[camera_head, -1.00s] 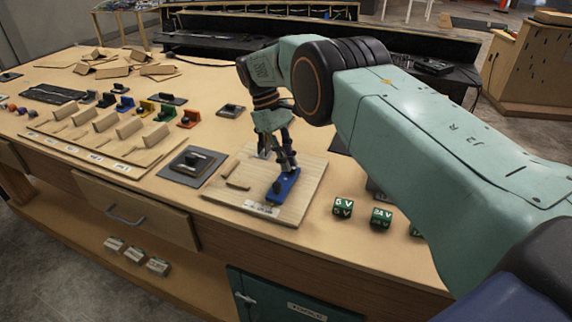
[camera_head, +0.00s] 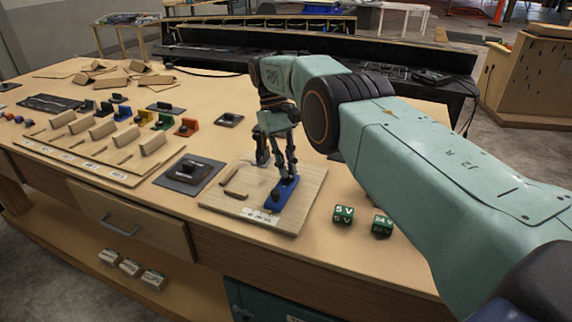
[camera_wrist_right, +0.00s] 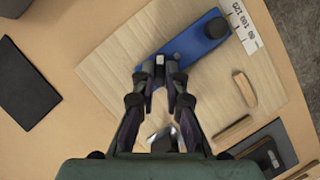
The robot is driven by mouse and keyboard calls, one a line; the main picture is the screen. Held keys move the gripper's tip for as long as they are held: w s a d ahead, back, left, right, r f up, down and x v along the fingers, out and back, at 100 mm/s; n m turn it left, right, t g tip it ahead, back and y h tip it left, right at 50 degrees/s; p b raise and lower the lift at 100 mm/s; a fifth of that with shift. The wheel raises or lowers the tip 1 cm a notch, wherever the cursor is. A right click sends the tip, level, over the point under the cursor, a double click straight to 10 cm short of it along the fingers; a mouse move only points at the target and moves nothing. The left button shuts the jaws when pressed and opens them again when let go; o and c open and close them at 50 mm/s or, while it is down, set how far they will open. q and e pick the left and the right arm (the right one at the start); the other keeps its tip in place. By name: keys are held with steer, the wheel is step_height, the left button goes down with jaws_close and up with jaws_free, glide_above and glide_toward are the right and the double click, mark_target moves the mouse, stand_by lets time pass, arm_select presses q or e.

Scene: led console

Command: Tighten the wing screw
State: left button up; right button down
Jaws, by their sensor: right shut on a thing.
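A blue clamp bar (camera_head: 280,196) lies on a square wooden board (camera_head: 238,203) on the bench. It also shows in the wrist view (camera_wrist_right: 200,42), with a dark round knob near one end. My right gripper (camera_head: 283,172) points down over the bar's far end. In the wrist view my right gripper (camera_wrist_right: 161,76) has its fingertips around a small grey piece, the wing screw (camera_wrist_right: 159,69), at the bar's end; the fingers hide most of it. My left gripper is out of view.
A dark square plate with a block (camera_head: 190,171) sits left of the board. Green cubes marked 5 V (camera_head: 343,214) and 24 V (camera_head: 382,225) stand to its right. Colored blocks and wooden pieces fill the bench's left. The front strip of the bench is clear.

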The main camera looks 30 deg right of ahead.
steer(key=shift+w+d+r, duration=0.1)
steer(key=shift+r, duration=0.15)
steer(key=c, duration=1.4)
jaws_free()
steer(key=shift+f, duration=0.1)
steer(key=shift+f, duration=0.1)
